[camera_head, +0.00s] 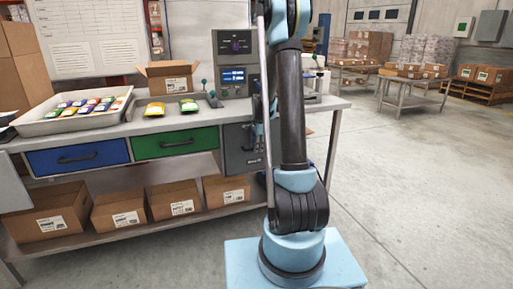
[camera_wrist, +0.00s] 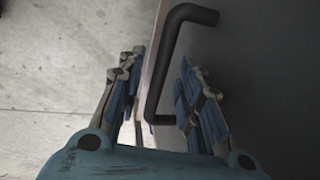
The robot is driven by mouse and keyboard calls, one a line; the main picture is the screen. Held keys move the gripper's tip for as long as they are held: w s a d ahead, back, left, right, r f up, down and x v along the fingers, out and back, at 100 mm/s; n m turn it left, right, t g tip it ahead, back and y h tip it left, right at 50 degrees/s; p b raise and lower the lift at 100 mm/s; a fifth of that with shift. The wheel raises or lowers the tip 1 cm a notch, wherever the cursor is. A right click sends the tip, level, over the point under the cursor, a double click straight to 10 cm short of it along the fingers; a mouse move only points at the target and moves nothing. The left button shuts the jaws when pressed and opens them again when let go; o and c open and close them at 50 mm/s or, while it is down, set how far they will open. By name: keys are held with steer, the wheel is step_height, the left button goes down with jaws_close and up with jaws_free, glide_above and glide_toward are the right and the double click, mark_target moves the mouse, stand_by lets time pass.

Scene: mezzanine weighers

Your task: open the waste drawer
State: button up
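Under the bench a grey drawer front (camera_head: 238,160) stands right of the green drawer, partly hidden by my arm. It looks closed; its label is too small to read, so I cannot be sure it is the waste drawer. In the wrist view a black bar handle (camera_wrist: 155,85) stands out from a dark grey front (camera_wrist: 265,60). My gripper (camera_wrist: 160,75) is open, one finger on each side of the handle bar. The bar lies nearer the right finger; I cannot tell whether they touch.
A blue drawer (camera_head: 78,157) and a green drawer (camera_head: 175,142) are closed. The bench top holds a tray (camera_head: 42,127) of packets, an open carton (camera_head: 169,78) and a control box (camera_head: 232,62). Cartons (camera_head: 119,206) fill the lower shelf. The floor (camera_head: 410,190) to the right is clear.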

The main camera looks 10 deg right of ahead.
jaws_close()
steer(key=s+d, duration=0.2)
steer(key=s, duration=0.9)
steer(key=s+d, duration=0.2)
steer(key=s, duration=0.9)
steer(key=shift+s+d, duration=0.35)
steer(key=shift+d, duration=0.05)
jaws_free()
step_height(320, 180, up, 12)
steer(key=s, duration=0.2)
steer(key=shift+d+f, duration=0.15)
steer(key=shift+d, duration=0.1)
steer(key=shift+s, duration=0.15)
